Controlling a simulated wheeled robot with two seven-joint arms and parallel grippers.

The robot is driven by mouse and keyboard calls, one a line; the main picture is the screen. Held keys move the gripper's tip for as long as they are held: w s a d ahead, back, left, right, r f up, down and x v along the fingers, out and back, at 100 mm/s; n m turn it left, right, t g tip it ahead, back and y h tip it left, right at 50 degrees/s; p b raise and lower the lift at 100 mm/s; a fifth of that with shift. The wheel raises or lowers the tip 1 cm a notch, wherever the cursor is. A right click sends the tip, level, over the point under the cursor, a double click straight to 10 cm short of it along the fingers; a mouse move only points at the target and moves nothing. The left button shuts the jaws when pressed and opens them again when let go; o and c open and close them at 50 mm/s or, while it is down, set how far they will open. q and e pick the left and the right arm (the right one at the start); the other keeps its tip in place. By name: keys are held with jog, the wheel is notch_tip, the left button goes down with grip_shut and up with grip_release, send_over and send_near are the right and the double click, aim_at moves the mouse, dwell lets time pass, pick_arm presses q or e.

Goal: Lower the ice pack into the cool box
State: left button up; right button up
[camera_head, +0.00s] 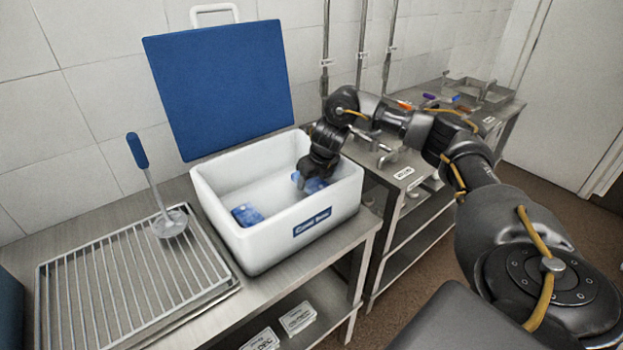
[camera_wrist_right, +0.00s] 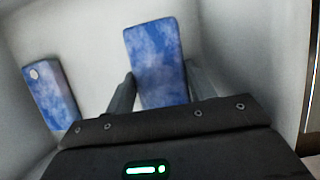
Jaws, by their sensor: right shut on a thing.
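The white cool box (camera_head: 270,238) stands open on the steel counter, its blue lid (camera_head: 222,85) raised behind it. My right gripper (camera_head: 309,181) reaches down inside the box at its right side. It is shut on a blue ice pack (camera_head: 316,185), which the wrist view shows upright between the two fingers (camera_wrist_right: 158,60). I cannot tell whether this pack touches the box floor. A second blue ice pack (camera_head: 246,215) lies in the box at the left and also shows in the wrist view (camera_wrist_right: 52,95). My left gripper is not in view.
A ladle (camera_head: 168,222) with a blue handle rests on a wire rack (camera_head: 130,290) left of the box. Vertical pipes (camera_head: 361,45) run up the wall behind. Another steel table (camera_head: 425,165) with trays and small tools stands at the right.

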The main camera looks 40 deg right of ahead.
jog(key=o, duration=1.6)
notch_tip(320, 180, up, 15)
jog(key=p, duration=1.3)
